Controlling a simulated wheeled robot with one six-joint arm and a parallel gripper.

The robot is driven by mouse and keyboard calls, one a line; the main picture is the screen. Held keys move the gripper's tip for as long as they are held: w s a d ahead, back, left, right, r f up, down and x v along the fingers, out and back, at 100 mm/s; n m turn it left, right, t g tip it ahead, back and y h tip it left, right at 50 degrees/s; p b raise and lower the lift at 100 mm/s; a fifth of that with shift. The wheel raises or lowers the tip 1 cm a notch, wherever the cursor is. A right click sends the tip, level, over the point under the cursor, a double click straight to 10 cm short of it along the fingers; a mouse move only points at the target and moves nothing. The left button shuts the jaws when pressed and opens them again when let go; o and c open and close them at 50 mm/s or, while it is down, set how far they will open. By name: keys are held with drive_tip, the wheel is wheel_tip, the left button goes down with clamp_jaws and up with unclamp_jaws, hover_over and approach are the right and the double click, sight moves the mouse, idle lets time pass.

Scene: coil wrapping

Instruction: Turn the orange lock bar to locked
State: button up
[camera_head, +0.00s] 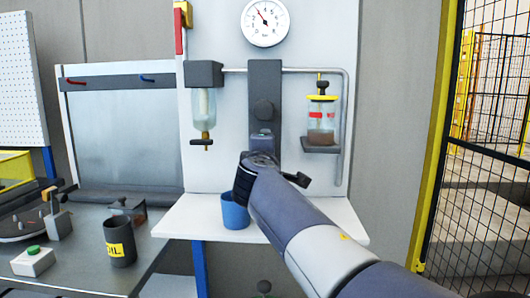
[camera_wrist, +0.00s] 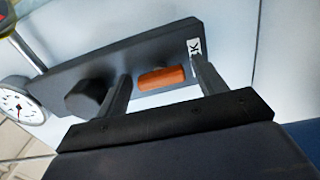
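The orange lock bar (camera_wrist: 161,77) shows in the wrist view as a short bar on a dark upright plate (camera_wrist: 140,57), lying roughly along the plate's length. A white label (camera_wrist: 194,47) with a partly hidden word ending in K sits beside its right end. My gripper (camera_wrist: 163,82) is open, with one finger to each side of the bar and visible gaps at both ends. I cannot tell how far the fingertips are from the plate. In the head view my gripper (camera_head: 268,160) is in front of the lower part of the plate (camera_head: 264,78), and the bar is hidden.
A dark knob (camera_wrist: 88,97) stands out from the plate close to my left finger. A blue cup (camera_head: 235,212) stands on the white shelf (camera_head: 185,222) below. A bottle (camera_head: 203,105) and a jar (camera_head: 321,122) flank the plate; a gauge (camera_head: 265,22) is above.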

drive_tip(key=shift+o, duration=0.2)
drive_tip(key=shift+s, duration=0.15)
drive_tip(key=s+b, duration=0.1)
drive_tip(key=s, duration=0.9)
drive_tip(key=shift+s+a, duration=0.2)
drive_tip(key=shift+s, duration=0.1)
drive_tip(key=shift+w, duration=0.1)
drive_tip(key=w+p, duration=0.1)
drive_tip(key=w, duration=0.9)
drive_tip(key=shift+w+d, duration=0.2)
drive_tip(key=shift+w, duration=0.15)
drive_tip(key=shift+s, duration=0.1)
